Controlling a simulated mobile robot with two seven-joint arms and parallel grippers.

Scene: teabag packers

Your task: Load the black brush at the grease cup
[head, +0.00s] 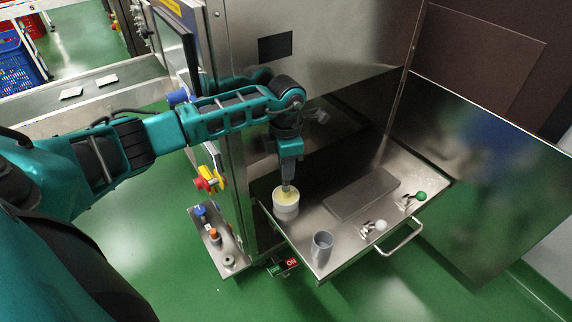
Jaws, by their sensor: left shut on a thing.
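The white grease cup (286,210) with pale yellow grease stands at the left corner of the steel drawer tray. My left gripper (289,178) points straight down over it, shut on a thin thing whose lower end reaches into the cup at the grease. I take this for the black brush; its colour and bristles are hidden by the gripper and the cup. How deep the tip sits in the grease I cannot tell. My right gripper is not in view.
The steel tray (345,239) also bears a grey cup (322,248), a flat dark plate (362,192), and levers with a white knob (381,225) and green knob (421,196). A side shelf (222,247) holds small bottles. A machine panel (320,60) stands behind.

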